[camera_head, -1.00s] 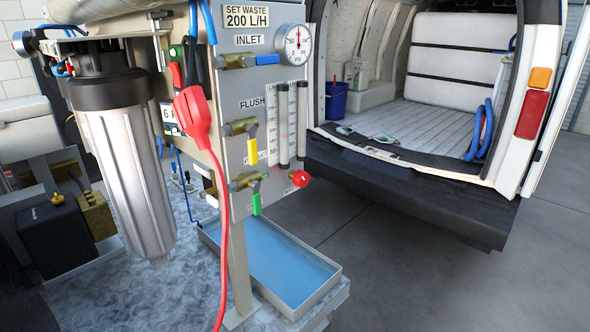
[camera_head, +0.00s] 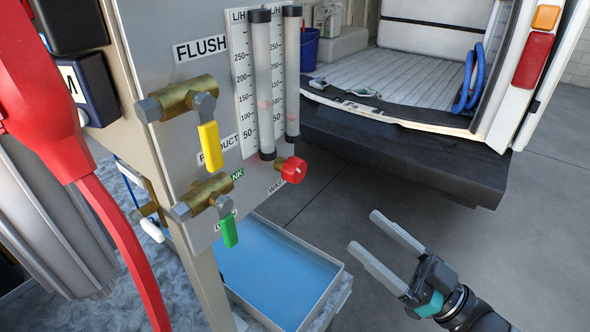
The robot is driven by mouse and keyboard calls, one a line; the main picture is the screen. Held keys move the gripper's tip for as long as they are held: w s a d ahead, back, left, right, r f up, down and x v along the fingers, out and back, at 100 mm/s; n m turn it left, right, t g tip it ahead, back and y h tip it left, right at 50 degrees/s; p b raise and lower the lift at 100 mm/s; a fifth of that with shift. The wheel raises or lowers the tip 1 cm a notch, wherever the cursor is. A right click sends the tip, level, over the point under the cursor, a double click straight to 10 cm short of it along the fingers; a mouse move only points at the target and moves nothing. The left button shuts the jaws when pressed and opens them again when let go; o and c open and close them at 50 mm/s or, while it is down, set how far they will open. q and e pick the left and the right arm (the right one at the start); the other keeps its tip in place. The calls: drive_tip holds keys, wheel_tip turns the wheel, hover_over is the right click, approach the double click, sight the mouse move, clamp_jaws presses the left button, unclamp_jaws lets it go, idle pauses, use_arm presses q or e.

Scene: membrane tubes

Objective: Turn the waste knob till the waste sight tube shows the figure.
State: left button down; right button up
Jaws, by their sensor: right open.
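The red waste knob (camera_head: 293,169) sits on a brass valve at the lower right of the panel, beside a partly hidden label beginning "WAS". Two upright sight tubes with dark end caps stand above it: a left tube (camera_head: 261,75) and a right tube (camera_head: 292,75), the one nearer the knob. Each has an L/H scale behind it. A faint pinkish mark shows low in each tube, too blurred to read exactly. My right gripper (camera_head: 365,231) is open and empty, below and right of the knob and clear of it. My left gripper is out of view.
A yellow-handled valve (camera_head: 210,146) and a green-handled valve (camera_head: 229,231) project from the panel left of the knob. A red plug and cable (camera_head: 115,230) hang in front at left. A blue-floored tray (camera_head: 262,275) lies below. The van's bumper (camera_head: 400,155) is behind; open floor lies right.

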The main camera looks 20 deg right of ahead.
sight(300, 176)
drive_tip(key=p+x, duration=0.2)
drive_tip(key=x, duration=1.2)
drive_tip(key=shift+w+a, duration=0.2)
drive_tip(key=shift+w, duration=0.1)
clamp_jaws()
